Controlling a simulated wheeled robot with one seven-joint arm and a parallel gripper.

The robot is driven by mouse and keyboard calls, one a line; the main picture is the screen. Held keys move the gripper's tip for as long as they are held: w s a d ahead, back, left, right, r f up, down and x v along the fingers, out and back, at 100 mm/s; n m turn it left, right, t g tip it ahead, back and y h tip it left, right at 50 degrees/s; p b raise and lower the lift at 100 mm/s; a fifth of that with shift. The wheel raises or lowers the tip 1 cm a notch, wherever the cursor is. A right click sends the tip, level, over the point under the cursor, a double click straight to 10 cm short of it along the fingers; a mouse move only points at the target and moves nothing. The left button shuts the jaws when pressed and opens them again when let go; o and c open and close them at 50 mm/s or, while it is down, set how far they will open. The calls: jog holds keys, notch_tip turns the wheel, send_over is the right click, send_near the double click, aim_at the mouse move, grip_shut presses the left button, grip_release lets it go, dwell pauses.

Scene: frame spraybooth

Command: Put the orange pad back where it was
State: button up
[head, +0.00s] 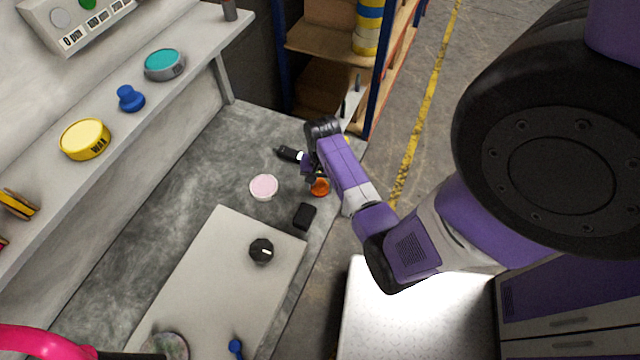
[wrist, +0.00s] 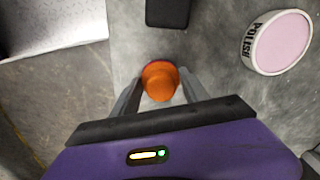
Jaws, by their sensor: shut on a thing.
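The orange pad (head: 320,187) is a small round orange piece near the right edge of the grey workbench in the head view. In the wrist view the orange pad (wrist: 160,82) sits between the two fingertips. My gripper (wrist: 156,88) is shut on it, with one finger on each side. In the head view my gripper (head: 314,178) is partly hidden by my own wrist. I cannot tell whether the pad touches the bench or is held just above it.
A pink-topped POLISH tin (head: 264,187) and a black block (head: 305,216) lie close by. A pale board (head: 215,290) carries a black knob (head: 261,250). The shelf above holds a yellow WAX tin (head: 85,139), a blue knob-shaped piece (head: 130,98) and a teal-topped tin (head: 164,65).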

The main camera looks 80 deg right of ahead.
jog(key=shift+f, duration=0.15)
jog(key=o, duration=1.2)
notch_tip(320, 180, up, 12)
jog(key=p, duration=0.2)
jog(key=n+t+h, duration=0.2)
jog(key=n+h, duration=0.1)
jog(key=n, duration=0.2)
send_near(321, 184)
jog(key=w+a+f, duration=0.1)
jog(key=w+a, duration=0.1)
jog(key=a, duration=0.1)
jog(key=a+r+n+t+h, duration=0.1)
jog(key=a+r+n+t, duration=0.4)
jog(key=a, duration=0.5)
jog(key=s+a+r+n+t+y, duration=0.1)
jog(key=a+r+n+t, duration=0.1)
jog(key=a+r, duration=0.3)
jog(key=s+a+r+n+t+y, duration=0.1)
jog(key=s+a+r+n+t, duration=0.1)
jog(key=a+r, duration=0.3)
jog(key=s+a+r+n+t+y, duration=0.2)
jog(key=a+r, duration=0.4)
jog(key=r, duration=0.4)
jog(key=shift+r+n+t, duration=0.3)
jog(key=shift+n+t, duration=0.3)
jog(key=shift+t, duration=0.2)
